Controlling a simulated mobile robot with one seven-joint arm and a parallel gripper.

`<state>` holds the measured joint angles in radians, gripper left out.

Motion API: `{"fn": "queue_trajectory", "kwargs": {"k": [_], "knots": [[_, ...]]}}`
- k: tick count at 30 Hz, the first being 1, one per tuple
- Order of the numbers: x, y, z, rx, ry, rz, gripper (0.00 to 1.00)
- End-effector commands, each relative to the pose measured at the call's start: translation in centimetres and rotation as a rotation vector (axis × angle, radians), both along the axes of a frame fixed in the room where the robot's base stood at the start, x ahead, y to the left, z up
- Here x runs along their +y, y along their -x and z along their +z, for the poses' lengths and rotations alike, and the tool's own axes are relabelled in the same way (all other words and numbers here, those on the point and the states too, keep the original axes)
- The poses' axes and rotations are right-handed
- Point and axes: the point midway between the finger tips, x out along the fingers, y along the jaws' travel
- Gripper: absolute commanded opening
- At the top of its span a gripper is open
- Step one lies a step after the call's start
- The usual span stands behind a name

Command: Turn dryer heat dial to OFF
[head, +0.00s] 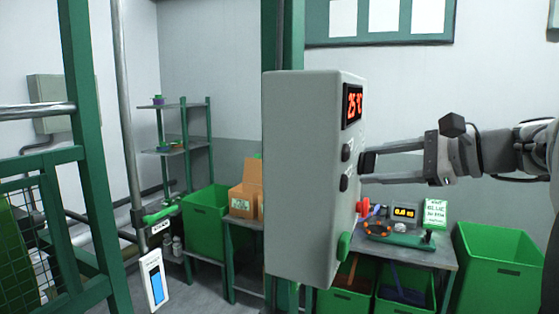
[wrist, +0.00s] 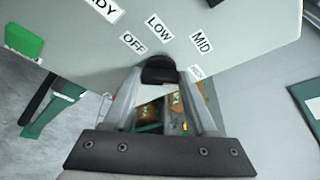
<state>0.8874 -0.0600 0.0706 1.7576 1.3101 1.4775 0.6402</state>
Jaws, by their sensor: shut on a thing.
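The grey control box (head: 305,180) stands in the middle of the head view, with a red digital display reading about 25 °C. Its black heat dial (wrist: 158,70) is at the centre of the wrist view, below labels OFF (wrist: 132,43), LOW (wrist: 159,27) and MID (wrist: 202,41). A further label to the right is partly hidden. My gripper (head: 371,163) reaches in from the right and is shut on the dial, one finger on each side. It also shows in the wrist view (wrist: 162,80). I cannot make out which label the dial points to.
A red button (head: 362,207) and a green button (head: 344,246) stick out low on the box. Behind stand a workbench (head: 440,256), green bins (head: 498,268) and a shelf rack (head: 185,150). A green frame with mesh is at left. Open air surrounds my arm at right.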

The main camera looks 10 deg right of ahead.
Motion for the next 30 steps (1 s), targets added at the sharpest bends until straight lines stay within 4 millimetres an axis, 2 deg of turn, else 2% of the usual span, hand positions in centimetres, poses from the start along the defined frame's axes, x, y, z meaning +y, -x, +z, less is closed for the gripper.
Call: {"fn": "queue_trajectory", "kwargs": {"k": [11,30], "knots": [[0.1,0.1,-0.6,-0.081,0.055,0.002,0.02],[0.2,0.2,-1.4,-0.55,0.371,0.002,0.02]]}}
